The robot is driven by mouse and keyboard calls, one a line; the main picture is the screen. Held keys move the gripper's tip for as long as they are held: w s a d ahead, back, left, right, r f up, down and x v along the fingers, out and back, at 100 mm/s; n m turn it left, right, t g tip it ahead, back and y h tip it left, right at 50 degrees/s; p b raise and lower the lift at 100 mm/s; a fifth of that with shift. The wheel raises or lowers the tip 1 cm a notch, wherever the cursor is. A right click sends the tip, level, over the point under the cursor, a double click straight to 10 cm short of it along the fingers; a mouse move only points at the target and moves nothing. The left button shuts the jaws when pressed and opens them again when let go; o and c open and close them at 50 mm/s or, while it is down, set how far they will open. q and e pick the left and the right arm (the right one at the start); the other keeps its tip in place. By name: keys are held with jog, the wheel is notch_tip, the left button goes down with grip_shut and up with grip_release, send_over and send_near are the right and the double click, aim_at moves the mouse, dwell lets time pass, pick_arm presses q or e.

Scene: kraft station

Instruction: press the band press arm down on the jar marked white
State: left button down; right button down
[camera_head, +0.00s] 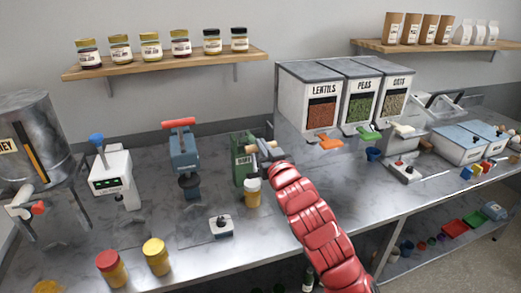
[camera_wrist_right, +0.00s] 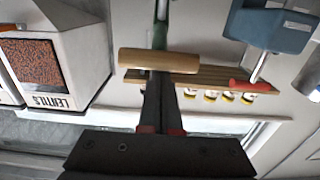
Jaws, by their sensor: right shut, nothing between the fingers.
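The green band press (camera_head: 240,160) stands mid-counter, and its green arm also shows in the right wrist view (camera_wrist_right: 161,12). Its wooden handle (camera_wrist_right: 158,61) lies crosswise at my right fingertips; I cannot tell whether they touch. A jar with a white lid and amber contents (camera_head: 253,194) stands upright at the press, in front of the green body. My right gripper (camera_head: 268,151) is shut and empty, above and behind the jar, at the end of the red arm. It also shows in the right wrist view (camera_wrist_right: 158,85). My left gripper is out of view.
A blue press with a red handle (camera_head: 184,150) and a white device (camera_head: 111,178) stand to the left. A small white box (camera_head: 221,228) and two jars, red-lidded (camera_head: 111,268) and yellow-lidded (camera_head: 156,257), are in front. The lentils bin (camera_head: 309,100) stands behind to the right.

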notch_tip(320, 180, down, 14)
jog(key=s+t+y+b, duration=0.1)
jog(key=t+b, duration=0.3)
jog(key=b, duration=1.2)
jog(key=shift+s+d+t+y, duration=0.3)
jog(key=shift+s+d+t, duration=0.15)
jog(key=shift+s, duration=0.2)
